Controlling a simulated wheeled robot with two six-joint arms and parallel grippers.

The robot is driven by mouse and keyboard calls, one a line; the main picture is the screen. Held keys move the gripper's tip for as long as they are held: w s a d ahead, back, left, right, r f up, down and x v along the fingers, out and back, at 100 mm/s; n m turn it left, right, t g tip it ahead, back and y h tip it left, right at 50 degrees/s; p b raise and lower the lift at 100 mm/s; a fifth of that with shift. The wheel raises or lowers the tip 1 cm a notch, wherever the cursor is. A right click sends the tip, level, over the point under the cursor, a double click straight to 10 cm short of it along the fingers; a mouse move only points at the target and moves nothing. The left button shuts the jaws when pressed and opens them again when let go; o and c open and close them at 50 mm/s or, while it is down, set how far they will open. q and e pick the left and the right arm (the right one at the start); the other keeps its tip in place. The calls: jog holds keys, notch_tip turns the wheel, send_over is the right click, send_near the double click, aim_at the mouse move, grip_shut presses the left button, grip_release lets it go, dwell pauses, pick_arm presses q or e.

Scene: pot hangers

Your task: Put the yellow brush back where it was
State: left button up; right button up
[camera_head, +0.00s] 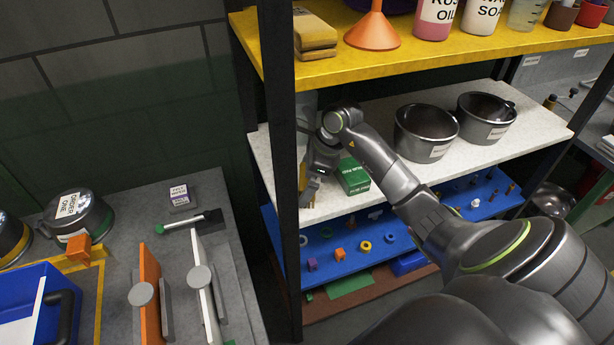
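My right gripper (311,190) reaches in over the white middle shelf (380,186), at its left end beside the black post. It points down, and its fingers are small and partly hidden by the wrist. A narrow yellow piece (302,177) shows right at the fingers, beside the post. It may be part of the yellow brush, but I cannot tell, nor whether the fingers hold it. A green box (353,177) with white lettering stands just right of the gripper. My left gripper is not in view.
Two dark metal pots (425,133) stand further right on the white shelf. The yellow top shelf (455,50) holds tan blocks (315,36), an orange funnel (373,31) and bottles. A blue shelf (340,238) with small parts lies below. A grey bench (235,290) is at left.

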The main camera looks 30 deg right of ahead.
jog(key=shift+r, duration=0.1)
jog(key=shift+r, duration=0.15)
jog(key=b+v, duration=0.1)
jog(key=v, duration=0.3)
jog(key=shift+d, duration=0.15)
jog(key=s+d+b, duration=0.1)
jog(key=s+d, duration=0.1)
jog(key=s+d+b, duration=0.2)
jog(key=d, duration=0.1)
jog(key=s+d+b, duration=0.1)
jog(key=s+d, duration=0.1)
jog(key=d, duration=0.1)
jog(key=shift+s+d+r+b, duration=0.2)
jog(key=shift+d+b, duration=0.05)
jog(key=shift+b, duration=0.05)
jog(key=shift+s+d+r, duration=0.1)
jog(key=shift+s+d, duration=0.35)
jog(key=shift+d, duration=0.15)
